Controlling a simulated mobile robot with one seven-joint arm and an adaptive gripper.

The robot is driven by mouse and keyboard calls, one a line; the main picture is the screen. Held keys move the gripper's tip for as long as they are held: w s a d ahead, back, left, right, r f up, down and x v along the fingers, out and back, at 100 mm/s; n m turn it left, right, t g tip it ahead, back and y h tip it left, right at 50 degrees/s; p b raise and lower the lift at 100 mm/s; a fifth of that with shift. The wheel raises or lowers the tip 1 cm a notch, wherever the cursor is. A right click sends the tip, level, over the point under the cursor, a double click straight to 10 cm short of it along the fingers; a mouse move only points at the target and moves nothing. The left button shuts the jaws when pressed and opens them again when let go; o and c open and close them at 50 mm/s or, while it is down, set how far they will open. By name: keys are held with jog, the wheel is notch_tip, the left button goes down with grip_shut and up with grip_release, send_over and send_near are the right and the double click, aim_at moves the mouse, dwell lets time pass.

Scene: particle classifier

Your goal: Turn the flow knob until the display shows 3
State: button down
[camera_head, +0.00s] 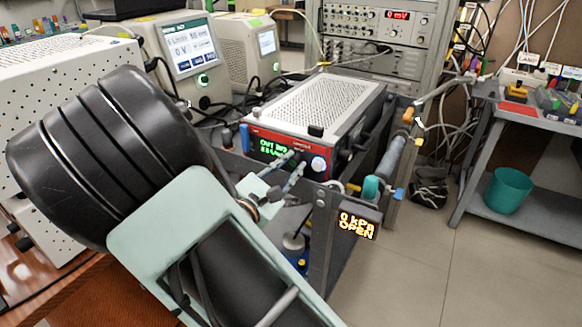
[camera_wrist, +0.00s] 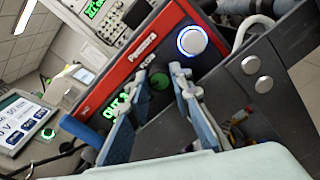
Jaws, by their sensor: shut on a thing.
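The red-fronted instrument (camera_head: 310,105) has a green-lit display (camera_head: 268,150). Its upper line starts with "OUT"; the lower line is too small to read surely. In the wrist view the same display (camera_wrist: 117,103) is partly covered by a finger. My gripper (camera_head: 292,165) is at the front panel, just right of the display. In the wrist view the fingers of my gripper (camera_wrist: 158,80) stand on either side of a dark green round part, which looks like the flow knob (camera_wrist: 159,82), and are shut on it. The knob is hidden in the head view.
A lit round button (camera_head: 318,163) sits right of my gripper; it glows blue-white in the wrist view (camera_wrist: 192,41). A small display (camera_head: 357,226) reading "0 kPa OPEN" is lower right. A touchscreen unit (camera_head: 190,50) stands behind left.

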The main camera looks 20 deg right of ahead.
dwell(0.4)
jog(key=c, duration=1.7)
grip_release()
jog(key=shift+c, duration=0.2)
